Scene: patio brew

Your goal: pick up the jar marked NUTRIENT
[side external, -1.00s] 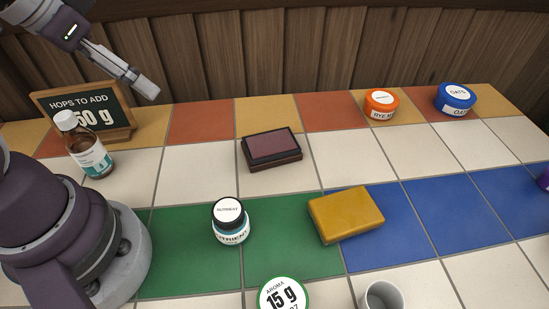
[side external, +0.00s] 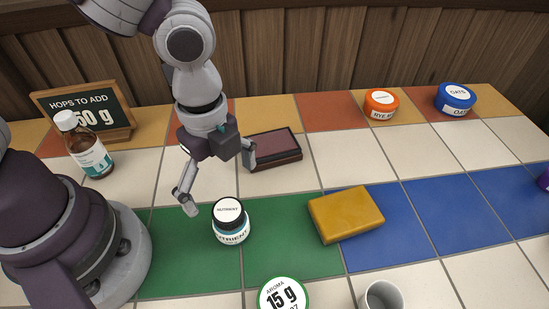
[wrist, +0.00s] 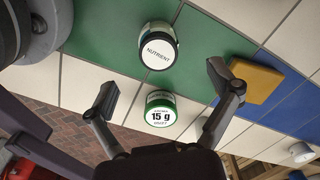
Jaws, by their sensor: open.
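The NUTRIENT jar (side external: 231,222) stands upright on the green tiles, with a black lid and a white round label on top. It also shows in the wrist view (wrist: 158,48), near the top centre. My gripper (side external: 220,182) is open and empty, above and a little behind the jar in the side view. In the wrist view my gripper (wrist: 164,88) has its two fingers wide apart, and the jar lies beyond the fingertips. Nothing is between the fingers' pads that they touch.
A yellow block (side external: 346,214) lies right of the jar, and a dark box (side external: 272,149) behind it. A green-rimmed AROMA 15 g container (side external: 284,295) and a grey cup (side external: 382,297) stand in front. A brown bottle (side external: 88,146) and chalkboard sign (side external: 118,110) stand left.

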